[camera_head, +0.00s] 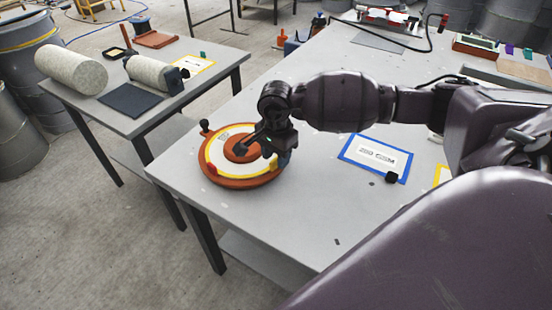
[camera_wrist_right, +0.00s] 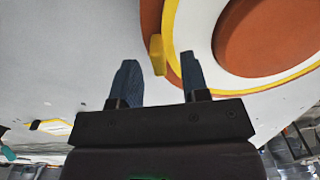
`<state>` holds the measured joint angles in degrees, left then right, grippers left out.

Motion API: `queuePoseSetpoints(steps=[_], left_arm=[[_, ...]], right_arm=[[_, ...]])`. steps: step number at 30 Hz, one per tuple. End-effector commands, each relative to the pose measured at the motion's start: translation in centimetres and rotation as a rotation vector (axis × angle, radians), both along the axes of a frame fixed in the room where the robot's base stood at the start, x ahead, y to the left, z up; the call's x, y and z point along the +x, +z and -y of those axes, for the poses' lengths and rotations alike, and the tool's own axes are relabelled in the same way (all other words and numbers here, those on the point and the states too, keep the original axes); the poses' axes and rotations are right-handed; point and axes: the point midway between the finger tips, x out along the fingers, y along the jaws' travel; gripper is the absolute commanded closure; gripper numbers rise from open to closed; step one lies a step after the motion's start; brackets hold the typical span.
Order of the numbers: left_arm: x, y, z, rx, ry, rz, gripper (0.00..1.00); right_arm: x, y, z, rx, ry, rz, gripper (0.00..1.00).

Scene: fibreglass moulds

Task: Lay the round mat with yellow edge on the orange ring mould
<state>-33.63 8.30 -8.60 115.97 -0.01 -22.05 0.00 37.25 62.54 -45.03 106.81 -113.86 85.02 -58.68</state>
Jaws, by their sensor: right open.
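The orange ring mould (camera_head: 232,183) lies at the left end of the near table, with a raised orange centre (camera_wrist_right: 265,45). The round mat, white with a yellow edge (camera_head: 215,157), lies around that centre inside the mould's outer rim. In the right wrist view, the mat (camera_wrist_right: 195,25) has a yellow tab (camera_wrist_right: 157,55) sticking out over the rim. My right gripper (camera_head: 263,152) is over the right side of the mould and hides part of it. In the wrist view its fingers (camera_wrist_right: 160,85) are apart, with nothing clamped between them. My left gripper is not in view.
A blue-edged sheet (camera_head: 375,158) and a small black block (camera_head: 391,177) lie to the right on the table. A black-knobbed post (camera_head: 204,126) stands at the mould's left rim. A second table (camera_head: 195,97) holds pale rolls (camera_head: 70,69) and a dark mat (camera_head: 130,100).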

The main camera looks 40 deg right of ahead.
Motion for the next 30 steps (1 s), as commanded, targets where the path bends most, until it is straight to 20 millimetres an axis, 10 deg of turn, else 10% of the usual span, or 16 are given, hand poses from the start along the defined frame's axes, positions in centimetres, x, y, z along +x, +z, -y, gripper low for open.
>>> queuePoseSetpoints(steps=[13, 30], left_arm=[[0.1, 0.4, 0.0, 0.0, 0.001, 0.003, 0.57], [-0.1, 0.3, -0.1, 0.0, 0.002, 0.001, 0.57]], right_arm=[[0.1, 7.9, 0.0, -0.001, 0.001, 0.004, 0.58], [0.0, 9.3, 0.0, 0.0, 0.001, 0.002, 0.58]])
